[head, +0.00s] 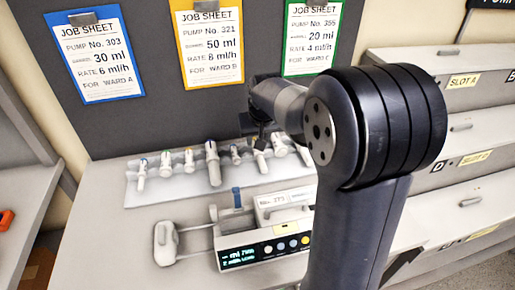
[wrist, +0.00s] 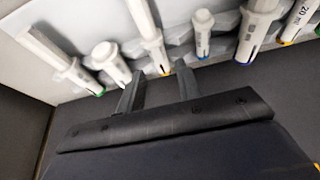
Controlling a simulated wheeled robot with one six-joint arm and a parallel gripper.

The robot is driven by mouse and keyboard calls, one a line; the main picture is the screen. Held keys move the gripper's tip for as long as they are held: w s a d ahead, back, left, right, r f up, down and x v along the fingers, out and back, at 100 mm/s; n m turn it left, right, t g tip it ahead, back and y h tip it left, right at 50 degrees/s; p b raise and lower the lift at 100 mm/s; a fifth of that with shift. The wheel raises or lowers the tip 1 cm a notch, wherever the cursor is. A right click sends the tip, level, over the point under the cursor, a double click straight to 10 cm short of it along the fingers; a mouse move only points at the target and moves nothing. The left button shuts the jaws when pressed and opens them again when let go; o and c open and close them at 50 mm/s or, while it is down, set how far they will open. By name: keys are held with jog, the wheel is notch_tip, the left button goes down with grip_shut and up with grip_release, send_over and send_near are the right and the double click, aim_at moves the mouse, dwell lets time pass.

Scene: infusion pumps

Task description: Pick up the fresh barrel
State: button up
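Several white syringe barrels with coloured tips lie side by side in a pale rack (head: 135,198). I cannot tell from the frames which one is the fresh barrel. My gripper (head: 262,122) is over the right part of the rack, partly hidden by my arm. In the wrist view my gripper (wrist: 160,70) is open, its two fingers apart. A slim barrel with a yellow tip (wrist: 149,35) lies in line with the gap between them; contact is not visible. A short blue-tipped barrel (wrist: 203,32) is to its right, a green-tipped one (wrist: 62,60) to its left.
A pump (head: 265,250) with a lit display and a blue clamp (head: 237,197) stands in front of the rack. Job sheets (head: 95,55) hang on the grey board behind. Slotted shelves (head: 480,125) are at the right. A barrel marked 20 ml (wrist: 302,18) lies at the wrist view's right.

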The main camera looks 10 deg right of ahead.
jog(key=shift+d+x, duration=0.2)
jog(key=shift+x, duration=2.95)
jog(key=shift+w, duration=0.15)
jog(key=c, duration=0.7)
jog(key=shift+o, duration=0.8)
